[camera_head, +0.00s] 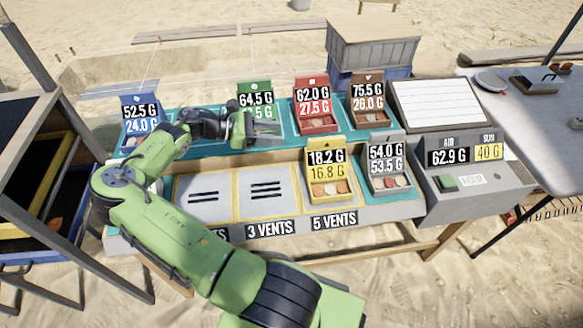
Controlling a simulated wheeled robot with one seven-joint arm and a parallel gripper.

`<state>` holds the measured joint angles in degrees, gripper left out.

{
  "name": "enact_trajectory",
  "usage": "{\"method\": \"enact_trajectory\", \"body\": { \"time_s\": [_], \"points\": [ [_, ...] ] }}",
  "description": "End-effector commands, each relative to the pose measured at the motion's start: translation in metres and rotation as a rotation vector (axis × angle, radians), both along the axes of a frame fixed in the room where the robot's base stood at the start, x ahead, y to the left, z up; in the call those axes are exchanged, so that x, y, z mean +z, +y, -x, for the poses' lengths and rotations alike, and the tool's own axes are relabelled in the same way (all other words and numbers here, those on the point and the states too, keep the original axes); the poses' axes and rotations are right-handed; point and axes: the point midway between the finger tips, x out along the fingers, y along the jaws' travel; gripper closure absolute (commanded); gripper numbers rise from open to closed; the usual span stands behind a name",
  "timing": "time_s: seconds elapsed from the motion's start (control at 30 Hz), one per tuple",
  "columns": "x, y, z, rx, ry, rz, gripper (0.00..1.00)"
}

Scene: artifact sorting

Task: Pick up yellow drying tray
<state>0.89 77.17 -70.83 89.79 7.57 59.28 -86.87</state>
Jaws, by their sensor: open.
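The yellow drying tray (326,200) sits in the front row of the bench, above the "5 VENTS" label. Its upright card reads 18.2 G over 16.8 G, and small pieces lie in its shallow pan. My gripper (270,134) is open and points right, in front of the green tray (256,89) in the back row. It is up and to the left of the yellow tray and apart from it. My gripper and forearm hide the lower part of the green tray and some of the back row.
A red tray (311,88), a brown tray (367,88) and a blue tray (140,104) stand in the back row. A grey tray (387,165) is right of the yellow one. Two vented slots to its left are bare. A grey scale console (466,185) stands at right.

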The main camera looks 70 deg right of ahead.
Motion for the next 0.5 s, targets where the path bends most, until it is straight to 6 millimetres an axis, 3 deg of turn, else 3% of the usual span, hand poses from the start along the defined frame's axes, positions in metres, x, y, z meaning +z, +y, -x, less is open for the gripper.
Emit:
{"method": "enact_trajectory", "body": {
  "time_s": [0.3, 0.5],
  "points": [
    [-0.026, -0.036, 0.065, -0.009, -0.002, -0.001, 0.53],
    [-0.032, -0.050, 0.087, -0.006, -0.003, 0.000, 0.53]
  ]
}}
